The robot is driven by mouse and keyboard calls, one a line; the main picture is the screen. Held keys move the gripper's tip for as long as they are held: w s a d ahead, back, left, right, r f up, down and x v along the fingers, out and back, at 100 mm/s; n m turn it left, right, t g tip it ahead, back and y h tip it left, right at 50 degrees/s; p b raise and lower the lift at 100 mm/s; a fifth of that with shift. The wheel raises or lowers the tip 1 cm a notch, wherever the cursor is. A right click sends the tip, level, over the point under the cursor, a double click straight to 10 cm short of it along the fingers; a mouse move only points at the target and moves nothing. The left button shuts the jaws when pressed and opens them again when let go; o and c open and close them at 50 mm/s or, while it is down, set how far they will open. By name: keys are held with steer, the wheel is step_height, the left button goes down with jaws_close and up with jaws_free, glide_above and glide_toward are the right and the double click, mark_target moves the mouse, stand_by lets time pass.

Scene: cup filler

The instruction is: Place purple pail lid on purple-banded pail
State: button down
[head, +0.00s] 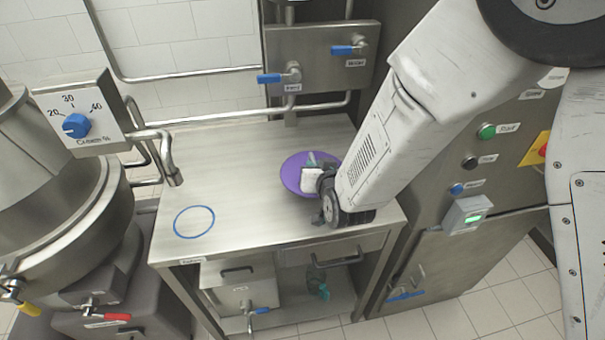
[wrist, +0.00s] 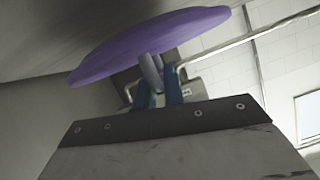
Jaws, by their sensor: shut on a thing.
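The purple pail lid (head: 291,174) is a round disc over the right part of the steel table in the head view. My gripper (head: 317,176) is at the lid's right side and covers part of it. In the wrist view the lid (wrist: 130,46) is tilted, and my gripper (wrist: 159,90) is shut on the post or knob at its middle, between two bluish fingers. I cannot tell how high the lid is above the table. No purple-banded pail can be made out in either view.
The steel table (head: 240,185) is bare at left, with a blue ring (head: 194,221) marked on it. A spout (head: 170,165) hangs over its left edge. Blue-handled taps (head: 290,75) are behind it. A large steel vessel (head: 75,235) stands left and a control cabinet (head: 470,190) right.

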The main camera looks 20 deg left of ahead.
steer(key=shift+w+a, duration=0.15)
steer(key=shift+a, duration=0.45)
steer(key=f, duration=0.3)
steer(key=shift+w+a+f, duration=0.1)
steer(key=shift+a+f, duration=0.15)
steer(key=shift+a, duration=0.15)
steer(key=shift+f, duration=0.15)
steer(key=c, duration=1.5)
jaws_free()
